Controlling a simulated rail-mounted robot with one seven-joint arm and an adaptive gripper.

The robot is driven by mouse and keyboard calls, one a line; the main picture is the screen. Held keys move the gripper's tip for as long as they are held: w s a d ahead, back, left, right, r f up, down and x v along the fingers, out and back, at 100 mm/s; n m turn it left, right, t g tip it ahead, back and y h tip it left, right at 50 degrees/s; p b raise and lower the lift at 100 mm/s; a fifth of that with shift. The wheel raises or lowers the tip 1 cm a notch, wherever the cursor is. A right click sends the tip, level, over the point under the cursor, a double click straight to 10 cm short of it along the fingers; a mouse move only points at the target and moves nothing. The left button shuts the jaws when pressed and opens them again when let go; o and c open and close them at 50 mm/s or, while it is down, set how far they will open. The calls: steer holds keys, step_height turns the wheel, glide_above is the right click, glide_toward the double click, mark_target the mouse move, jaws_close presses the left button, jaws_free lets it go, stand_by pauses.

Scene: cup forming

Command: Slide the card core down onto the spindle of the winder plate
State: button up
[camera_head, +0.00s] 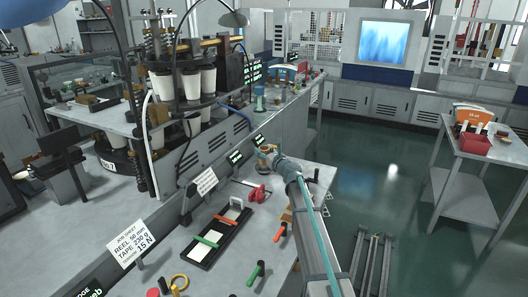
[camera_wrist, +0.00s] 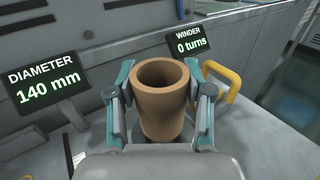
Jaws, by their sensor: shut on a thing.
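The card core (camera_wrist: 163,104) is a brown open-ended tube in the middle of the wrist view, its dark open end facing the camera. My gripper (camera_wrist: 163,92) has its teal and grey fingers closed on the core's left and right sides. In the head view my gripper (camera_head: 272,153) is at the far end of the bench, and the core is too small there to make out clearly. The winder plate and its spindle cannot be made out; the core and gripper cover the area below. A yellow handle (camera_wrist: 229,84) stands just right of the core.
Behind the core are a "WINDER 0 turns" display (camera_wrist: 188,41) and a "DIAMETER 140 mm" display (camera_wrist: 45,81). A red tool (camera_head: 258,192), a black tray (camera_head: 218,238) and screwdrivers lie on the near bench. A job sheet sign (camera_head: 136,247) stands at left.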

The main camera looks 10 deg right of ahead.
steer(key=shift+f+b, duration=0.8)
steer(key=shift+f, duration=0.2)
stand_by(0.4)
steer(key=o, duration=1.2)
steer(key=shift+o, duration=0.3)
steer(key=o, duration=0.3)
steer(key=shift+o, duration=0.2)
steer(key=shift+r, duration=0.1)
step_height(320, 180, up, 8)
steer(key=p, duration=0.6)
